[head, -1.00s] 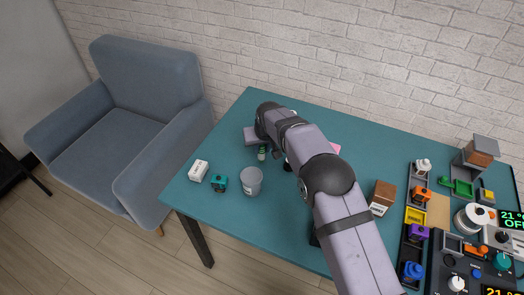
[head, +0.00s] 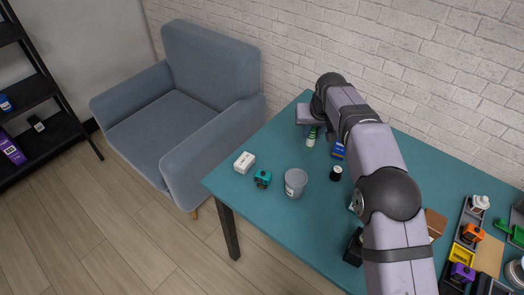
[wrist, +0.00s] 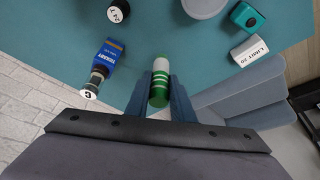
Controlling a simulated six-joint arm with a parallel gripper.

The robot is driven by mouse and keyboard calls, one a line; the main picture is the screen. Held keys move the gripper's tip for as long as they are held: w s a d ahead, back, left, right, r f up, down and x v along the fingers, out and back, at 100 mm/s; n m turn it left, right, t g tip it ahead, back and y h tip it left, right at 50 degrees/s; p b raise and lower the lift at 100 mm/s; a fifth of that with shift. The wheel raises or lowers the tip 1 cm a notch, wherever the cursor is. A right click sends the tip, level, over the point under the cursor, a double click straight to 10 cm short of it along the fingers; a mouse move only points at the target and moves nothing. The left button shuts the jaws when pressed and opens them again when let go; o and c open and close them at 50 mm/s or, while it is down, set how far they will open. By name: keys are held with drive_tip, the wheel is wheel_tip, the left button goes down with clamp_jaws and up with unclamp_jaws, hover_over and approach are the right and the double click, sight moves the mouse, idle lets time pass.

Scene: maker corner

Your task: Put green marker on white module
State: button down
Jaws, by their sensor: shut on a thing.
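My gripper (wrist: 161,92) is shut on the green marker (wrist: 160,88), a green cylinder with white bands and a pale end. The marker also shows below my gripper in the head view (head: 311,138), near the table's back left edge. Its clearance over the table is hard to tell. The white module (head: 244,162) is a small white block at the table's left edge, apart from my gripper. In the wrist view the white module (wrist: 249,51) lies to the right of the marker, with printed text on it.
A teal module (head: 263,179) and a grey cup (head: 296,184) stand beside the white module. A black cylinder (head: 336,173) and a blue labelled item (head: 338,150) stand right of the marker. An armchair (head: 190,115) is beyond the table's left edge.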

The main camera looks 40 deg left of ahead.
drive_tip(key=s+a+f+n+g+y+p, duration=0.1)
drive_tip(key=s+a+n+p, duration=0.3)
drive_tip(key=s+a+p, duration=0.9)
drive_tip(key=s+a+r+n+b, duration=0.1)
drive_tip(key=s+a+r+b, duration=0.1)
drive_tip(key=s+a+r, duration=0.1)
drive_tip(key=shift+a+r+n+g+y, duration=0.35)
drive_tip(key=shift+a+r, duration=0.2)
drive_tip(key=shift+r, duration=0.3)
drive_tip(key=shift+f+n, duration=0.15)
drive_tip(key=shift+n, duration=0.1)
